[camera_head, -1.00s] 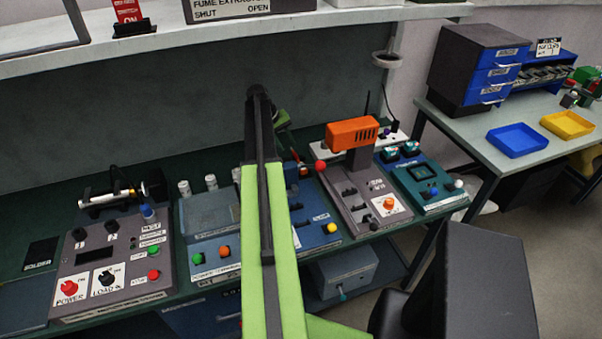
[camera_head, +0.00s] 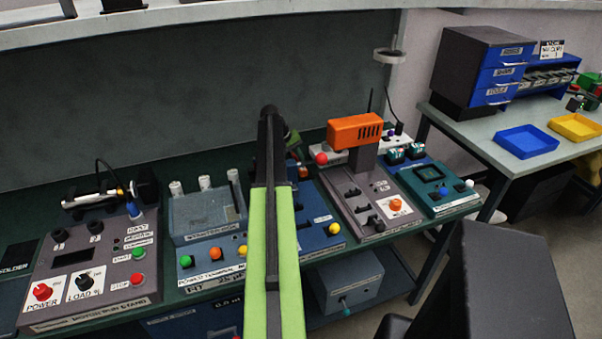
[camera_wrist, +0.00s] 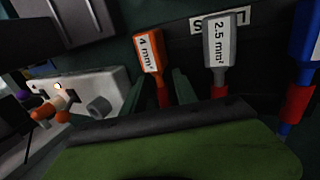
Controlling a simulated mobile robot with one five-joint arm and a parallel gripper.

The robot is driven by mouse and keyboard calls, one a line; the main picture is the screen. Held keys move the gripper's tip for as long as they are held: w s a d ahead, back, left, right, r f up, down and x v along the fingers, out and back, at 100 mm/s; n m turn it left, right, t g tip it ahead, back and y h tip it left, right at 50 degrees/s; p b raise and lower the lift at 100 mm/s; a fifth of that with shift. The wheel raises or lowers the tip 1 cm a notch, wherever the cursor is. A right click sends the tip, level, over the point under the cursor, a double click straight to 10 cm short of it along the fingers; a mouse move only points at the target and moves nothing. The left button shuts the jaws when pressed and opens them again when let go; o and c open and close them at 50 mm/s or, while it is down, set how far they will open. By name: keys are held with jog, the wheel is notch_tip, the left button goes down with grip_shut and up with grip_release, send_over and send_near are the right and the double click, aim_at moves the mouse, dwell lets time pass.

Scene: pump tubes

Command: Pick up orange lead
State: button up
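In the wrist view the orange lead (camera_wrist: 150,53) has an orange tag end marked "4 mm²" and a red part below it. Two dark green fingers of my gripper (camera_wrist: 158,92) stand apart, one on each side of the red part. I see a gap around it, but depth is hard to judge. A grey lead (camera_wrist: 219,52) marked "2.5 mm²" stands to its right, and a blue lead (camera_wrist: 302,60) is at the right edge. In the head view my gripper (camera_head: 292,140) is mostly hidden behind my arm, and I cannot make out the orange lead.
A white socket strip (camera_wrist: 95,95) with plugs lies left in the wrist view. In the head view an orange-topped device (camera_head: 355,131) stands right of my arm, and a grey motor test stand (camera_head: 95,265) is at the left. Blue (camera_head: 527,141) and yellow trays (camera_head: 577,127) sit on the far right table.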

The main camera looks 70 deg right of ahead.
jog(key=shift+r, duration=0.1)
grip_shut()
jog(key=shift+r, duration=0.1)
notch_tip(320, 180, up, 10)
jog(key=p, duration=1)
